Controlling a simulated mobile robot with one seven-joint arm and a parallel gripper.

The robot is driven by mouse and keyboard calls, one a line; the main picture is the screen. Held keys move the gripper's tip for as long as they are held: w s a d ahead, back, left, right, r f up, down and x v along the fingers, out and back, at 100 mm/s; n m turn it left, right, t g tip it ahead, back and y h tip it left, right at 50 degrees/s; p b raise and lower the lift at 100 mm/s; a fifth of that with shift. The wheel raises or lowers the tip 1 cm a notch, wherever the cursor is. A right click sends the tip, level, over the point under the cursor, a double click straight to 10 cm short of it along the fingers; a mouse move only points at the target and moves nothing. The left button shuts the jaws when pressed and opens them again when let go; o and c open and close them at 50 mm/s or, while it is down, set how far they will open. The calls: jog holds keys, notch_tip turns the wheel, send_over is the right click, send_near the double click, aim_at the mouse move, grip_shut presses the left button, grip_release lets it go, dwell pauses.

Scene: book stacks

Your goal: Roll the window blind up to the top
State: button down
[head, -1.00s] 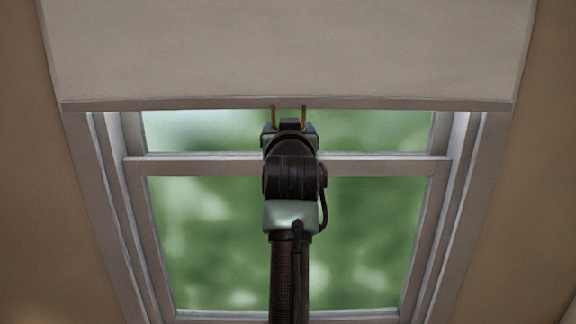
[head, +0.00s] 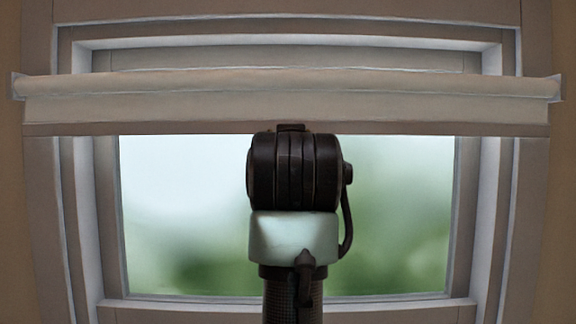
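The window blind (head: 285,106) is a pale beige cloth, mostly gathered at its roller (head: 285,82). A short strip of cloth hangs below the roller and ends in a grey-brown bottom bar (head: 180,129). The bar looks roughly level. My gripper (head: 291,127) is at the middle of the bar, mostly hidden behind my own dark wrist. Its fingers do not show, so I cannot tell whether they touch or grip the bar.
The window glass (head: 190,215) below the blind is uncovered, with blurred green and white beyond. The grey window frame (head: 505,215) surrounds it. Wall shows at both sides.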

jog(key=shift+d, duration=0.15)
jog(key=shift+c, duration=0.8)
grip_release()
jog(key=shift+d, duration=0.1)
jog(key=s+b, duration=0.8)
jog(key=s, duration=0.5)
